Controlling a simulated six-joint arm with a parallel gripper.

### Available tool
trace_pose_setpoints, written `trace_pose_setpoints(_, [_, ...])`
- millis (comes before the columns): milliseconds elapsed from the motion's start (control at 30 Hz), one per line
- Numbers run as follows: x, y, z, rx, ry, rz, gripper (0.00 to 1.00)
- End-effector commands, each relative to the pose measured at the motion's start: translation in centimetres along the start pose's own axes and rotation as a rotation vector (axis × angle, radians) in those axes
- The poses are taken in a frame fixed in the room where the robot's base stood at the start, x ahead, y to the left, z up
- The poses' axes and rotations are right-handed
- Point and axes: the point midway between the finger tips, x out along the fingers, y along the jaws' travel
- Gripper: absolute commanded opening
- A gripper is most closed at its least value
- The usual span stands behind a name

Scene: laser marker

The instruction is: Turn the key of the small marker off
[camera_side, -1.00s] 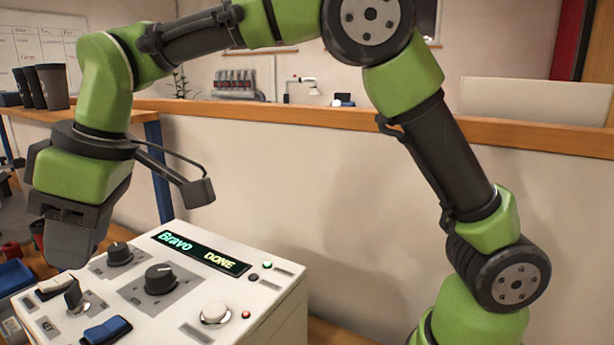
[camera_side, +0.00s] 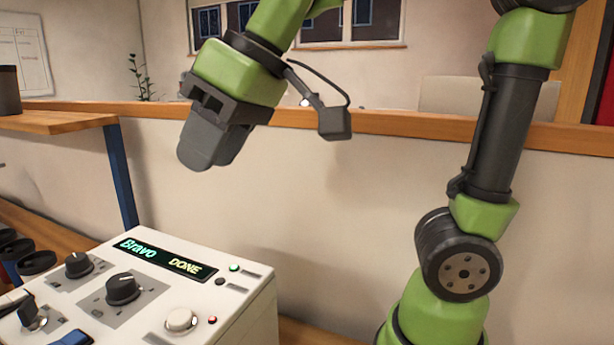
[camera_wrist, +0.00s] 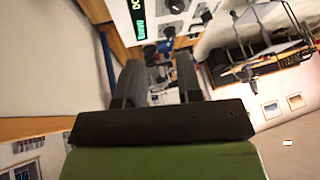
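The small marker (camera_side: 262,300) is a white box at the lower left of the side view. Its display reads "Bravo" and "DONE". The black key (camera_side: 30,312) stands up from its round switch at the panel's left front. My gripper (camera_side: 196,160) hangs well above the panel's far side, apart from the key and empty. In the wrist view my gripper (camera_wrist: 160,66) shows two dark fingers with a gap between them. The marker's panel (camera_wrist: 153,20) shows at the top there, with display and knobs. I cannot make out the key in that view.
Two black knobs (camera_side: 122,288), a white button (camera_side: 180,320) and a blue switch (camera_side: 72,338) sit on the panel. A wooden ledge (camera_side: 380,137) tops the low wall behind. A wooden shelf (camera_side: 60,122) stands at the left. Space above the marker is clear.

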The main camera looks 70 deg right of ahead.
Motion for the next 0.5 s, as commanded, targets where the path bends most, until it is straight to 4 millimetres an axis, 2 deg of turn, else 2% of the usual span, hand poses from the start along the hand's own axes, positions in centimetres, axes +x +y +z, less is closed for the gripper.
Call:
trace_pose_setpoints(200, [-1.4,1.7,3.9,0.168,0.057,0.025,0.33])
trace_pose_setpoints(500, [-1.9,3.0,8.3,0.355,0.122,0.049,0.33])
